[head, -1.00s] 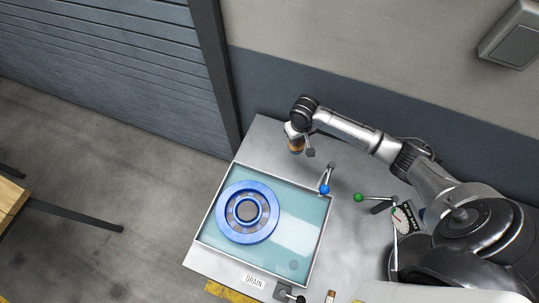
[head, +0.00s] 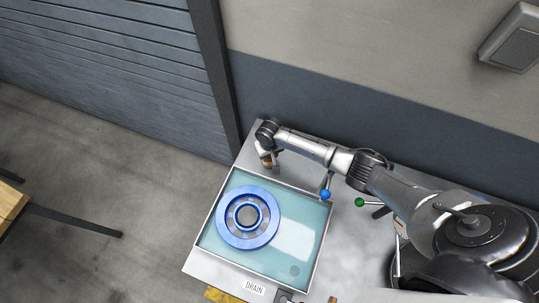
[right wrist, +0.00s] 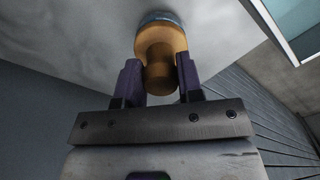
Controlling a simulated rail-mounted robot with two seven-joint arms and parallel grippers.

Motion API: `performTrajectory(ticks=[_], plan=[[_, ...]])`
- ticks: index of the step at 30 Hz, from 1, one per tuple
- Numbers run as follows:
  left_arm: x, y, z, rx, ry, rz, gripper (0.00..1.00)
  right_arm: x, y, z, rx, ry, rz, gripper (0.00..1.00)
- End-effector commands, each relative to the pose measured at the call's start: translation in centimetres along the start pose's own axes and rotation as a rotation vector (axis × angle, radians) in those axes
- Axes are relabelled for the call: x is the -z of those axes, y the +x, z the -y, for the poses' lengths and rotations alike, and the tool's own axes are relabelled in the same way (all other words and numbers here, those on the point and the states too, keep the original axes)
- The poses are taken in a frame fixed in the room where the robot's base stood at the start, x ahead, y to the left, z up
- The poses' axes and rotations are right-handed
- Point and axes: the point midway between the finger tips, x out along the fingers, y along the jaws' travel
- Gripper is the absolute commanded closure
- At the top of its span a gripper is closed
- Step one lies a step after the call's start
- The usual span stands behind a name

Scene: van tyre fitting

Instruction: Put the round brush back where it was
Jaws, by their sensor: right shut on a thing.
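The round brush has a wooden, knob-shaped handle (right wrist: 160,50) and a blue-grey rim at its far end in the right wrist view. My right gripper (right wrist: 159,82) is shut on the handle, with one dark finger on each side. In the head view the brush (head: 267,163) is a small brown piece below my right gripper (head: 266,156), over the back left of the metal bench top. I cannot tell whether the brush touches the bench. My left gripper is not in view.
A basin of teal liquid (head: 296,235) is set in the bench, with a blue ring-shaped part (head: 235,233) in it. A blue-knobbed lever (head: 325,194) stands at its back right corner, and a green knob (head: 359,202) farther right. A wall rises behind.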

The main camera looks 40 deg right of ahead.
Motion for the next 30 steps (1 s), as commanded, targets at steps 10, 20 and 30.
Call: performTrajectory(ticks=[10, 20, 30], plan=[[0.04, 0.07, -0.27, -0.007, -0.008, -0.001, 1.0, 0.04, 0.82, -0.05, 0.0, 0.001, -0.001, 0.88], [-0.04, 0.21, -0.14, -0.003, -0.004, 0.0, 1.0, 0.0, 1.25, -0.05, 0.0, 0.0, -0.001, 0.58], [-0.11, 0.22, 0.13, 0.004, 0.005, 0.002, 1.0, 0.0, 1.25, -0.06, 0.0, 0.001, -0.001, 0.41]])
